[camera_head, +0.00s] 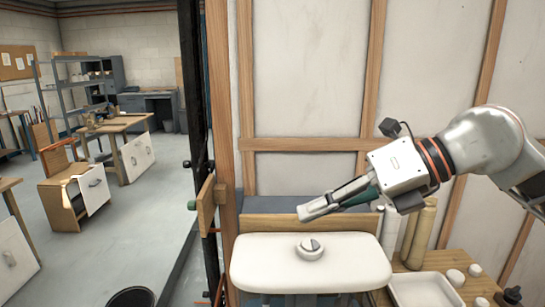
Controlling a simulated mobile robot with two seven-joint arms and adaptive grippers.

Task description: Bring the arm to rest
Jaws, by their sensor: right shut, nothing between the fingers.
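My right arm comes in from the right in the head view. Its gripper (318,208) points left and slightly down, its fingers shut with nothing seen between them. It is above and behind a white cistern with a lid (262,265), apart from the round button (311,249) on the lid's top. My left gripper is not in view.
A wooden bench at the lower right holds a white tray (425,291), upright tan rolls (421,235) and small round pieces. A wood-framed wall (305,75) stands behind. A dark bucket (131,297) is on the floor at lower left. The workshop floor at left is partly open.

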